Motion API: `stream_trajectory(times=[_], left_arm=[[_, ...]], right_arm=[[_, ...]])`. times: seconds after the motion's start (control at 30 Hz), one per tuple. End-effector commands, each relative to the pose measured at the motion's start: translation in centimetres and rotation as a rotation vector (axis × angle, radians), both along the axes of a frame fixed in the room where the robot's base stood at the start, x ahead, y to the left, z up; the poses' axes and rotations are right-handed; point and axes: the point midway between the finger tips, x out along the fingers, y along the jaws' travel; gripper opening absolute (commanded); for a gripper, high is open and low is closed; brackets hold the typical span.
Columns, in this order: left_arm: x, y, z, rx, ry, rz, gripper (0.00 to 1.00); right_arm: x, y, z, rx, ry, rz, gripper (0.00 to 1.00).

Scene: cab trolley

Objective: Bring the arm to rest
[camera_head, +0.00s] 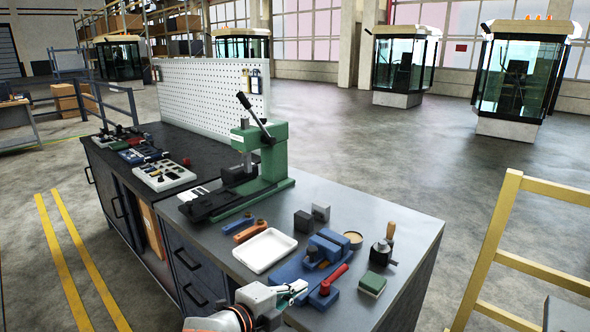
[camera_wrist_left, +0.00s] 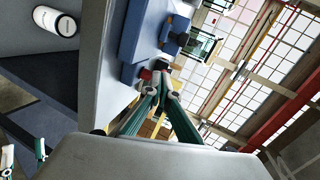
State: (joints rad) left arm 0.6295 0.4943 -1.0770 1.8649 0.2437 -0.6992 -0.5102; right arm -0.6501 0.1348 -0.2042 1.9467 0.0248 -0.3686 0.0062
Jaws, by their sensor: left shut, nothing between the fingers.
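My left gripper (camera_head: 299,287) is at the front edge of the grey workbench (camera_head: 395,215), with its arm coming in from the bottom of the head view. Its fingers are together and empty, close to the blue vise (camera_head: 318,266). In the left wrist view the closed fingertips (camera_wrist_left: 163,68) appear beside the vise's blue body (camera_wrist_left: 147,40) and red handle (camera_wrist_left: 146,74). I cannot tell whether they touch it. My right gripper is not in the head view; small green and white parts at the lower left of the wrist view may belong to it.
A white tray (camera_head: 264,251) lies left of the vise. A green arbor press (camera_head: 268,155) stands behind it. A green-topped block (camera_head: 372,284) and a wooden-handled tool (camera_head: 383,250) are to the right. A yellow ladder-like frame (camera_head: 497,245) stands right of the bench, with open floor behind.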

Motion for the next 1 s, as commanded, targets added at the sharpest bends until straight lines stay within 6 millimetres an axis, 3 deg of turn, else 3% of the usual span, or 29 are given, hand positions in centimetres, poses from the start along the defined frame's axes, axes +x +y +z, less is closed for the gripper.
stream_trajectory(times=[0.03,0.13,0.27,0.47,0.7,0.8,1.0], left_arm=[[-1.4,-0.1,-0.5,-0.041,0.039,0.034,0.00],[-2.9,1.0,-0.9,-0.108,0.102,0.127,0.00],[-4.7,4.0,-1.7,-0.185,0.186,0.273,0.00],[-8.0,11.7,-4.5,-0.264,0.321,0.551,0.00],[-15.1,23.7,-9.0,-0.280,0.467,0.937,0.00],[-18.0,27.6,-10.2,-0.266,0.503,1.058,0.00],[-22.9,32.9,-11.6,-0.231,0.548,1.232,0.00]], right_arm=[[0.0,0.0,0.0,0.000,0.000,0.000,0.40],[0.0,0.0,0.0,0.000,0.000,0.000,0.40],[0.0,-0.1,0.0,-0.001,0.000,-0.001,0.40],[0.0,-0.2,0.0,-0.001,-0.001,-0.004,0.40],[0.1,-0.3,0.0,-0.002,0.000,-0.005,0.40],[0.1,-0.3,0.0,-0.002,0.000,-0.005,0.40],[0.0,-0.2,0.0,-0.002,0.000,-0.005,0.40]])
